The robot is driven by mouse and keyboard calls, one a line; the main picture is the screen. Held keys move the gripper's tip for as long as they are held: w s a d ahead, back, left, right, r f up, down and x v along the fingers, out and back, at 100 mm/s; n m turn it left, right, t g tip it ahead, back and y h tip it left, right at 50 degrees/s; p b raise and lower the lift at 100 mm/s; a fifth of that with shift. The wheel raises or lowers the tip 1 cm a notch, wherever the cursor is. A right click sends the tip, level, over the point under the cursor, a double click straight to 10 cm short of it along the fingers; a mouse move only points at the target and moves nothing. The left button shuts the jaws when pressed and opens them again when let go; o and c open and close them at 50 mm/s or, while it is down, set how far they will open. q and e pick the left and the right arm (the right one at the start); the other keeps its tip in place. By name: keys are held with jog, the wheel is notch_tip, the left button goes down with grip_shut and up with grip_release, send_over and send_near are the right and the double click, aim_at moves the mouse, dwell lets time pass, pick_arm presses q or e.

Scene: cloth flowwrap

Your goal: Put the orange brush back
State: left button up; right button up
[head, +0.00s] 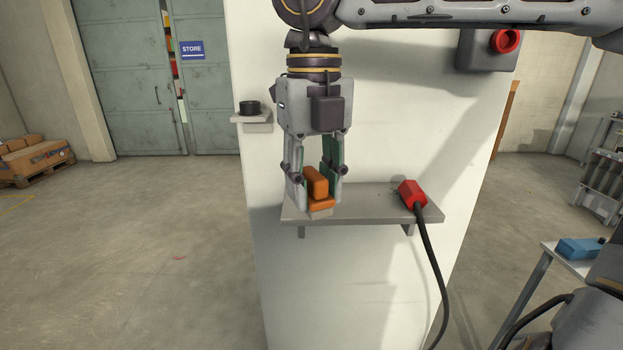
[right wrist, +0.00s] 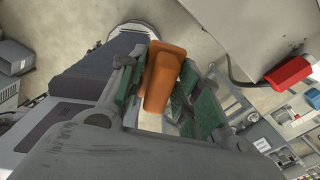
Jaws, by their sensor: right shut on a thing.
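The orange brush (head: 317,184) is upright between the fingers of my right gripper (head: 318,180), with a pale base of bristles under its orange block. My right gripper is shut on it, one green-padded finger on each side. In the right wrist view, the brush (right wrist: 163,78) sits between the green pads of the gripper (right wrist: 165,95). In the head view the brush overlaps the left end of a grey shelf (head: 370,205); I cannot tell whether it touches the shelf. My left gripper is not in view.
A red block (head: 411,194) with a black cable lies at the shelf's right end. A small ledge with a black round object (head: 250,108) is at the panel's left edge. A red button box (head: 487,50) is at upper right. A blue item (head: 580,248) rests on a side table.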

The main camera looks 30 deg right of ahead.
jog(key=shift+w+d+f+p, duration=0.65)
jog(key=shift+w+d, duration=0.55)
jog(key=shift+w, duration=0.75)
jog(key=shift+w+d+f+p, duration=0.4)
jog(key=shift+w+d+p, duration=0.65)
jog(key=shift+w, duration=0.95)
jog(key=shift+w+d+f+p, duration=0.55)
jog(key=shift+w+d, duration=0.75)
jog(key=shift+w, duration=0.65)
notch_tip(320, 180, down, 2)
jog(key=shift+s+f+p, duration=0.1)
jog(key=shift+p, duration=0.4)
jog(key=shift+w+d+f+p, duration=0.1)
jog(key=shift+w+f+p, duration=0.1)
jog(key=shift+f+p, duration=0.35)
jog(key=shift+f, duration=0.2)
jog(key=shift+f+b, duration=0.15)
jog(key=shift+b, duration=0.15)
